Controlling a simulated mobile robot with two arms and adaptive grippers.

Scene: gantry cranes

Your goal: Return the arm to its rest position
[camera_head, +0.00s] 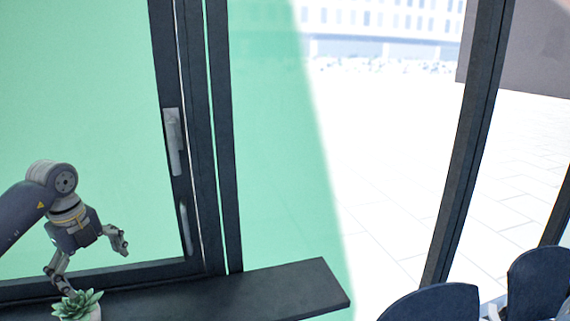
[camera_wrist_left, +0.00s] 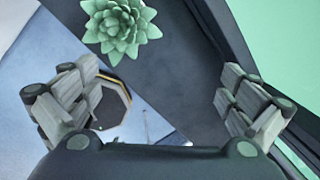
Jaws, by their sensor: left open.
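My left gripper (camera_head: 92,262) is in the lower left of the head view, in front of the dark window frame and above the left part of the dark sill. Its two fingers are spread apart with nothing between them. In the left wrist view the open fingers (camera_wrist_left: 152,102) stand at both sides, with the dark sill edge and a blurred lower surface beyond. My right gripper is in neither view.
A potted succulent (camera_head: 77,305) stands by the sill below my left gripper; it also shows in the left wrist view (camera_wrist_left: 120,26). The dark sill (camera_head: 265,293) is bare to its right. A window handle (camera_head: 174,142) sits on the frame. Dark chair backs (camera_head: 537,283) stand lower right.

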